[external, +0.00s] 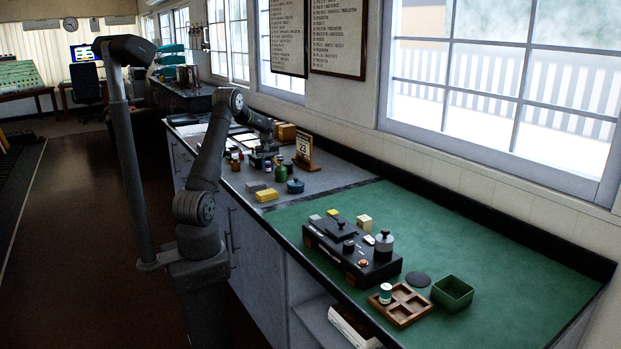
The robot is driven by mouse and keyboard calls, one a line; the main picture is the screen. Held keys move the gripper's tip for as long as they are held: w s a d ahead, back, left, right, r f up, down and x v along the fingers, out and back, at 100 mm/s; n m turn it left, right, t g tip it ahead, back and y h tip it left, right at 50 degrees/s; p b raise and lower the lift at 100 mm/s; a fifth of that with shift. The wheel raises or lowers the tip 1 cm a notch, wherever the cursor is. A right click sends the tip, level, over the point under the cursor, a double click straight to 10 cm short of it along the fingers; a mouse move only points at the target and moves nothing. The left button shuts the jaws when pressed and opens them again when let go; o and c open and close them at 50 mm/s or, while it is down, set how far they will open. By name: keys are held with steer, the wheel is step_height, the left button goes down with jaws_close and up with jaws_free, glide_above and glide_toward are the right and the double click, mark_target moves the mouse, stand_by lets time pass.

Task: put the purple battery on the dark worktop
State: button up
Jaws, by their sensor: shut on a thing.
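My gripper (263,152) is at the end of my arm, low over the far part of the dark grey worktop (338,186). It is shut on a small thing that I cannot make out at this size. I cannot pick out the purple battery; no purple shows clearly. Several small bottles and blocks crowd around the gripper and partly hide its fingertips. A green bottle (280,173) stands just below and right of it.
A calendar stand (304,150), a blue pot (295,186) and a yellow block (266,196) stand near the gripper. A green mat (500,245) holds a black device (345,255), a wooden tray (405,318) and a green box (452,294). Windows line the right wall.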

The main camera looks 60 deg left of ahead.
mark_target(268, 162)
steer(key=o, duration=1.1)
steer(key=shift+f, duration=0.1)
steer(key=shift+c, duration=0.2)
steer(key=shift+o, duration=0.4)
step_height(268, 162, up, 12)
